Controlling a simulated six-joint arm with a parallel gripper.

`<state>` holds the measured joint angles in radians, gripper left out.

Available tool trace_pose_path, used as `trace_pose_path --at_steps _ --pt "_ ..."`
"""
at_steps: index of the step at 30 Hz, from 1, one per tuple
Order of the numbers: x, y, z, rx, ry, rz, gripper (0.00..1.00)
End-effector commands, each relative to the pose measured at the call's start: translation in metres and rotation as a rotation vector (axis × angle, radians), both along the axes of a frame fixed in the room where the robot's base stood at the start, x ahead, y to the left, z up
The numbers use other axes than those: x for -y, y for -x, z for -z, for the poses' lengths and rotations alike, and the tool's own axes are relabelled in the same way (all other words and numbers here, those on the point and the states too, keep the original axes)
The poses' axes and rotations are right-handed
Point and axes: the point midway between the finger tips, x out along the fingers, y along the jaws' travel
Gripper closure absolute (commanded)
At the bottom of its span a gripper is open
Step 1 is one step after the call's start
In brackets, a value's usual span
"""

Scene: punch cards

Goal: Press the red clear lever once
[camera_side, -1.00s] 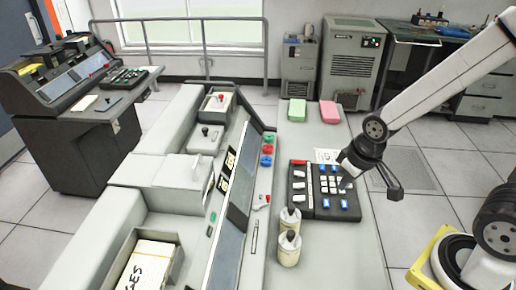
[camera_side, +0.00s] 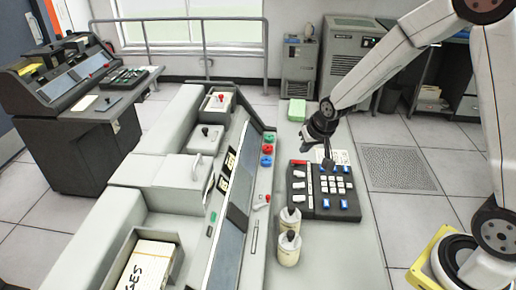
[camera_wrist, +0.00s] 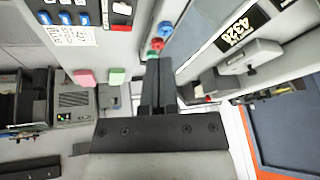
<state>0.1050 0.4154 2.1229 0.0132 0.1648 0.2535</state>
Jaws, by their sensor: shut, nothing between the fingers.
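A dark keypad unit (camera_side: 323,192) with blue and white keys lies on the grey desk. A red bar-shaped piece (camera_side: 299,162) is at its far left corner, and it also shows at the top of the wrist view (camera_wrist: 122,9). A small red-tipped lever (camera_side: 263,201) sits on the console strip left of the keypad. I cannot tell which of the two is the clear lever. My gripper (camera_side: 307,148) is shut and empty, above the desk just beyond the keypad's far left corner. Its closed fingers (camera_wrist: 160,64) show in the wrist view. Contact with the red piece is not visible.
Green, red and blue knobs (camera_side: 267,149) stand on the console left of my gripper. Two cream cylinders (camera_side: 289,248) stand near the keypad's near left side. A green block (camera_side: 297,110) and a pink block (camera_wrist: 84,77) lie beyond. The desk's near right is clear.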

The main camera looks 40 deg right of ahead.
Motion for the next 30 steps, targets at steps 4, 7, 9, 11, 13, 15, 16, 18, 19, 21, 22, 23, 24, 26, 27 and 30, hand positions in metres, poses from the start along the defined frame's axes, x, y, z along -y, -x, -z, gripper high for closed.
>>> trace_pose_path --at_steps 4,7,9,11,13,15,16,18,19,21,22,23,24,26,27,30 --pt "0.015 -0.032 0.012 0.045 -0.02 0.075 1.0" --pt "0.025 -0.051 0.02 0.076 -0.034 0.123 1.0" --pt "0.033 -0.064 0.026 0.099 -0.044 0.158 1.0" --pt "0.039 -0.075 0.032 0.118 -0.054 0.188 1.0" --pt "0.047 -0.088 0.038 0.142 -0.063 0.221 1.0" --pt "0.055 -0.099 0.046 0.165 -0.074 0.254 1.0" --pt "0.059 -0.104 0.049 0.175 -0.078 0.269 1.0" --pt "0.067 -0.115 0.056 0.198 -0.09 0.302 1.0" --pt "0.071 -0.12 0.06 0.209 -0.094 0.315 1.0" --pt "0.079 -0.13 0.067 0.231 -0.106 0.347 1.0" --pt "0.083 -0.134 0.071 0.242 -0.11 0.36 1.0" --pt "0.086 -0.137 0.074 0.252 -0.115 0.373 1.0" --pt "0.091 -0.142 0.078 0.263 -0.121 0.39 1.0" --pt "0.096 -0.148 0.083 0.28 -0.129 0.412 1.0" --pt "0.1 -0.151 0.087 0.29 -0.134 0.424 1.0" --pt "0.107 -0.158 0.094 0.31 -0.144 0.449 1.0"
